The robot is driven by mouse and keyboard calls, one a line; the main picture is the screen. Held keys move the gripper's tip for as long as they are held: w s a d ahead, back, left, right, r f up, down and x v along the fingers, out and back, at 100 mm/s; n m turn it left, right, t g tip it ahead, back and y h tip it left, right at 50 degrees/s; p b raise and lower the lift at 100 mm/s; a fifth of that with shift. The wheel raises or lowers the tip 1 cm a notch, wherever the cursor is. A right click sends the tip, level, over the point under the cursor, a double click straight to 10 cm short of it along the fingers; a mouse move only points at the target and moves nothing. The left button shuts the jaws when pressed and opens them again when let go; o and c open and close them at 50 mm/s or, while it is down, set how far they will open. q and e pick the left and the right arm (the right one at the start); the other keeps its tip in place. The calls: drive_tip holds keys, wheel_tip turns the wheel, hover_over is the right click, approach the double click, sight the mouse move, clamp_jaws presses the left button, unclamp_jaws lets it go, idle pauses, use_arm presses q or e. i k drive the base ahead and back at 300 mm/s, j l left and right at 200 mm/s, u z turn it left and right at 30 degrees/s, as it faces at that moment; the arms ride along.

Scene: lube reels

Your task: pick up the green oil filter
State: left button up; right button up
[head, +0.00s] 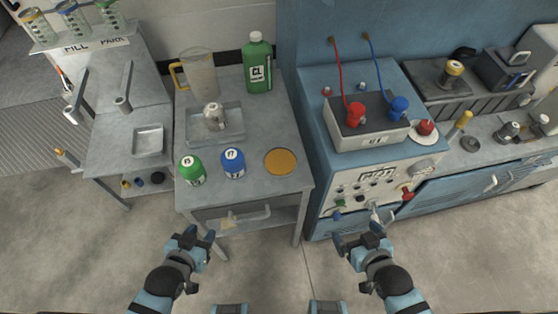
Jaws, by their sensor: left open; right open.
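The green oil filter (192,171) stands upright near the front left corner of the grey metal table (255,182). A blue oil filter (233,162) stands close beside it on the right, with a small space between them. My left gripper (198,238) is open and empty, in front of the table and lower than the green filter in the picture. My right gripper (362,238) is open and empty, in front of the blue test unit. Neither gripper touches anything.
A metal tray with a silver part (214,117) lies behind the filters. A clear jug (199,74) and a green bottle (258,64) stand at the back. An orange disc (280,161) lies at right. The blue test unit (378,187) adjoins the table's right side.

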sight(191, 167)
drive_tip(key=u, duration=0.85)
drive_tip(key=l, duration=0.1)
drive_tip(key=k, duration=0.05)
